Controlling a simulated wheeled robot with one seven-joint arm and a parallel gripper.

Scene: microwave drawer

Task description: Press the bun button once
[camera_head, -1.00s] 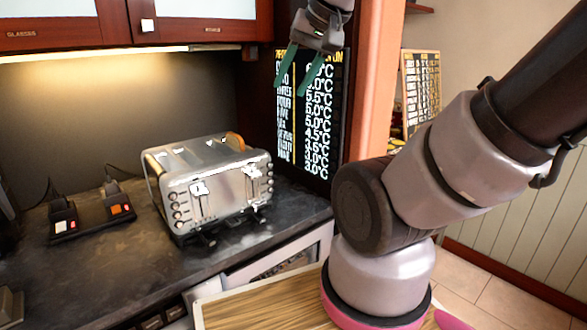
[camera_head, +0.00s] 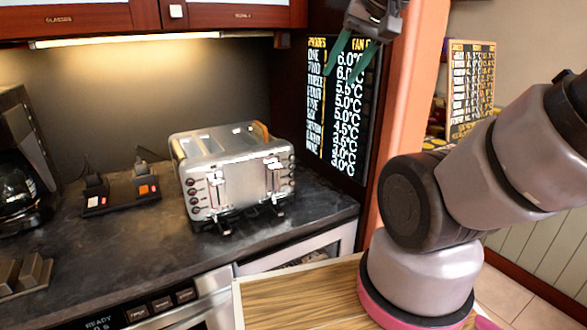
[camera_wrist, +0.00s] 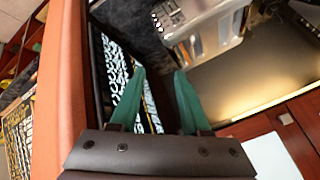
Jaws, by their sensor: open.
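The silver toaster (camera_head: 240,192) stands on the dark counter, with bread in its right top slot. Its front has two levers and two columns of small round buttons, a left column (camera_head: 193,194) and a right column (camera_head: 291,176). The labels are too small to read, so I cannot tell which is the bun button. My gripper (camera_head: 340,79) is open and empty, high above and right of the toaster, in front of the menu board. In the wrist view its green fingers (camera_wrist: 160,73) are apart, with the toaster (camera_wrist: 213,32) beyond them, partly cut off.
A coffee maker (camera_head: 22,170) stands at far left, and a black device with lit switches (camera_head: 121,192) lies left of the toaster. Cabinets (camera_head: 230,14) hang above. The counter before the toaster is clear.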

